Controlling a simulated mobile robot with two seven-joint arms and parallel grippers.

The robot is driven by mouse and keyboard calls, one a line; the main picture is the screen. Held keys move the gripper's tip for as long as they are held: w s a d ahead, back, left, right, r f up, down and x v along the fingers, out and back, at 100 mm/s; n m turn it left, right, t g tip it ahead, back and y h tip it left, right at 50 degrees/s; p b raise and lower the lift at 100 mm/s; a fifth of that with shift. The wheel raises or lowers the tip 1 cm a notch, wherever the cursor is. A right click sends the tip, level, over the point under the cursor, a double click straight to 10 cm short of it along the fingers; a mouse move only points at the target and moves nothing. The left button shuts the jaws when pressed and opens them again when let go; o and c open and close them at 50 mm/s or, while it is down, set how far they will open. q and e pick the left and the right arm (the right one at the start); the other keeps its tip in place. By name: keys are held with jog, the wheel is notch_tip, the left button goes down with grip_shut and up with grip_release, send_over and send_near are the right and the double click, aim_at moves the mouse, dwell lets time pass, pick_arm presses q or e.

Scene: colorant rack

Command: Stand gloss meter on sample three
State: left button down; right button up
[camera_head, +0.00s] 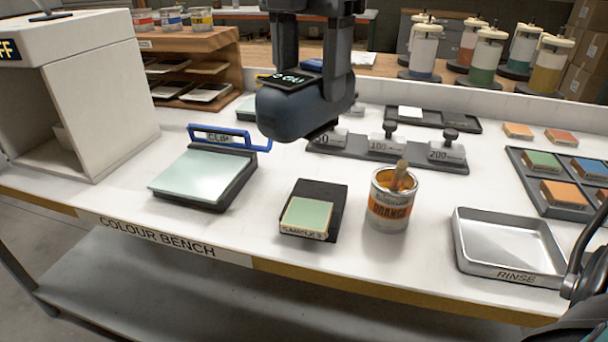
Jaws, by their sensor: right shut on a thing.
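The gloss meter (283,113) is a dark blue, rounded body with a black display on top. My right gripper (309,80) reaches down from the top with its two fingers closed on the meter. The meter hangs above the bench, behind and above sample three, and is apart from it. Sample three (307,213) is a pale green tile with a "SAMPLE 3" label on its front edge. It lies on a black card (322,190) near the bench's front edge, and its top is bare. My left gripper is not in view.
An open orange paint can (388,209) stands just right of the card. Weights on a dark bar (430,160) stand behind. The rinse tray (505,268) and a tile tray (536,197) are right.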

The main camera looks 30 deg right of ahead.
notch_tip(320, 180, down, 13)
jog(key=shift+f+b, duration=0.1)
jog(key=shift+b, duration=0.8)
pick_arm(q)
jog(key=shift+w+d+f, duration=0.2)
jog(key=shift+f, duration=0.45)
pick_arm(e)
jog(key=shift+f, duration=0.25)
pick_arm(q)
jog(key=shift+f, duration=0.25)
pick_arm(e)
jog(key=o, duration=1.4)
